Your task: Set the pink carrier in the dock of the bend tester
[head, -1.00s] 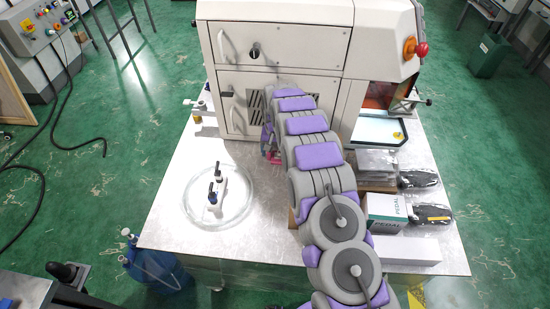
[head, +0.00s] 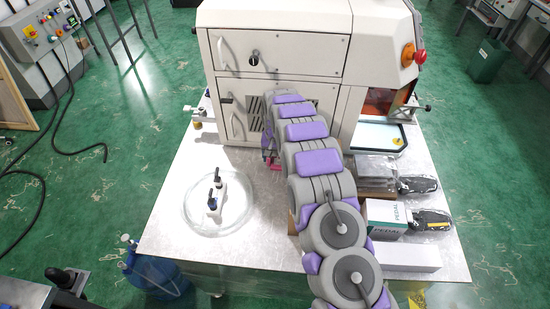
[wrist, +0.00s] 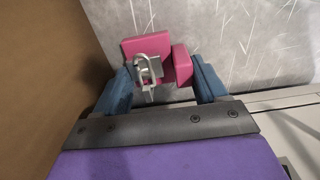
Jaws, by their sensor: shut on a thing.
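The pink carrier (wrist: 146,48) is between the blue fingers of my gripper (wrist: 160,78) in the wrist view, with a grey metal clip or bracket on its face. My gripper is shut on it. In the head view only a small pink part of the carrier (head: 275,166) shows beside my arm, in front of the cream machine. My arm hides most of the gripper there. The cream machine (head: 285,45) stands at the back of the table, with an open bay and pale tray (head: 378,137) at its right. I cannot tell which part is the bend tester's dock.
A round glass dish (head: 187,215) with a white fitting stands left on the table (head: 165,240). Boxes, including a PEDAL box (head: 385,217), and black pedals (head: 430,219) lie right of my arm. A brown surface (wrist: 40,80) fills the wrist view's left side.

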